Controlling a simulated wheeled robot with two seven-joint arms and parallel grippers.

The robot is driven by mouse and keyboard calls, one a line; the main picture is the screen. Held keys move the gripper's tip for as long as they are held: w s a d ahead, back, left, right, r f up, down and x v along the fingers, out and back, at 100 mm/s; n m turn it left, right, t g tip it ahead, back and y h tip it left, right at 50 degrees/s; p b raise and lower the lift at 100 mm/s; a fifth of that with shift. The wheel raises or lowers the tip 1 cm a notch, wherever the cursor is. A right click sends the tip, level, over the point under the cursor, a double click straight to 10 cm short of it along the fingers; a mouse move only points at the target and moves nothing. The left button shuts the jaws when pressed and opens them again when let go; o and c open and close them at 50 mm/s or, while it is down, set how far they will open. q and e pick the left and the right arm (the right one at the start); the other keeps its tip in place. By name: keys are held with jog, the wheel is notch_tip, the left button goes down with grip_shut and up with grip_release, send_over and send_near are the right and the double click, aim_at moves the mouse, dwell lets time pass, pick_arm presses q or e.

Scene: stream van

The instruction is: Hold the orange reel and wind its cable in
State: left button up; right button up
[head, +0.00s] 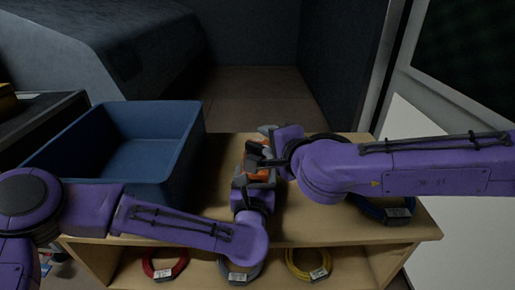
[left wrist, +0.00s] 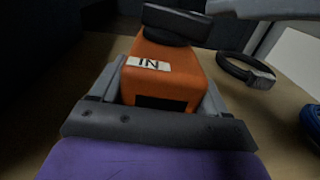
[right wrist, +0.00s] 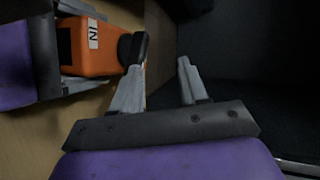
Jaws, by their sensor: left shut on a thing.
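The orange reel (head: 254,149) stands on the wooden shelf top. In the left wrist view the reel (left wrist: 160,82) shows a white "IN" label and a black crank part (left wrist: 175,24) on its far end. My left gripper (head: 254,182) is shut on the reel, one finger along each side. My right gripper (head: 262,147) is at the reel's far end. In the right wrist view its fingers (right wrist: 160,66) are apart with nothing visible between them; the left finger is close beside the black crank part (right wrist: 136,47). Whether they touch is unclear. No loose cable shows.
A blue bin (head: 150,150) stands left of the reel. A black coil (left wrist: 245,70) and a blue coil (head: 388,211) lie on the right of the top. Red (head: 165,268), grey and yellow (head: 308,268) coils are on the lower shelf. My right arm spans the right side.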

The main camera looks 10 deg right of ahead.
jog(key=w+d+r+m+h, duration=0.2)
jog(key=w+h, duration=0.1)
jog(key=w, duration=0.1)
jog(key=m+g+y, duration=0.2)
jog(key=m+g, duration=0.7)
jog(key=g, duration=0.2)
send_near(256, 143)
jog(key=x, duration=0.8)
jog(key=shift+f, duration=0.4)
grip_shut()
